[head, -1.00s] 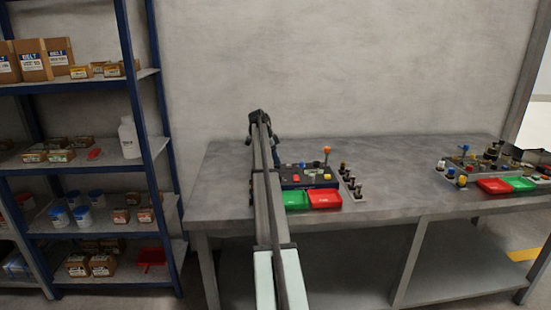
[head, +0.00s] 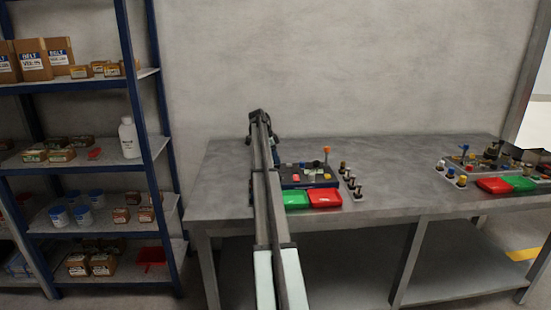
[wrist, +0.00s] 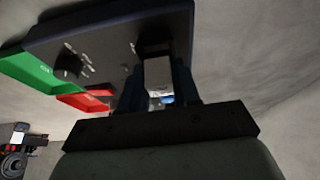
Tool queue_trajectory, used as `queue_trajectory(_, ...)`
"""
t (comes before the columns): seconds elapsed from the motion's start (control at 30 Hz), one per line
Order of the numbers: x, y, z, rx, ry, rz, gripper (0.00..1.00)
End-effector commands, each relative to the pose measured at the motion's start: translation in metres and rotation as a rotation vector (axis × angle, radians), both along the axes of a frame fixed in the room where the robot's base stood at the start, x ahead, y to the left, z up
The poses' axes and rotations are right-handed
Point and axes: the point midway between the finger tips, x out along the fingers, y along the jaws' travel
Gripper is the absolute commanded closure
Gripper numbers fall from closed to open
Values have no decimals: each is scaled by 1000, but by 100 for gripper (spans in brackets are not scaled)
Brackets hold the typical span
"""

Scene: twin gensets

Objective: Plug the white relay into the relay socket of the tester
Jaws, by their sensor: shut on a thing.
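My gripper (wrist: 160,72) shows in the wrist view with its two dark fingers shut on a pale, whitish block, the white relay (wrist: 156,66). The relay is at the face of a dark box, the tester (wrist: 100,32). I cannot tell whether it touches the tester or is seated; the relay socket is not made out. In the head view my own arm hides the gripper and the relay. The tester (head: 318,184) stands on the bench there, just right of the arm's far end, with small coloured parts on top.
Green (head: 296,199) and red (head: 325,197) trays lie before the tester. Several dark-topped posts (head: 351,181) stand to its right. A second similar set with red (head: 494,186) and green trays is farther right on the bench (head: 400,185). A loaded shelf (head: 90,160) stands left.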

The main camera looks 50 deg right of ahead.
Motion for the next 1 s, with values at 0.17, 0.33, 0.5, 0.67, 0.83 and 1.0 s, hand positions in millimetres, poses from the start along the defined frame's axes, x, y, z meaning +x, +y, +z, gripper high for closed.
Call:
queue_trajectory(0.17, -1, 2, -7, 8, 2, -1, 62)
queue_trajectory(0.33, -2, 2, -8, 10, 3, -1, 45)
queue_trajectory(0.5, -3, 4, -9, 14, 6, -2, 39)
queue_trajectory(0.67, -4, 4, -10, 15, 5, -2, 39)
queue_trajectory(0.83, -5, 5, -10, 15, 5, -2, 55)
queue_trajectory(1.0, -4, 5, -10, 16, 4, -3, 56)
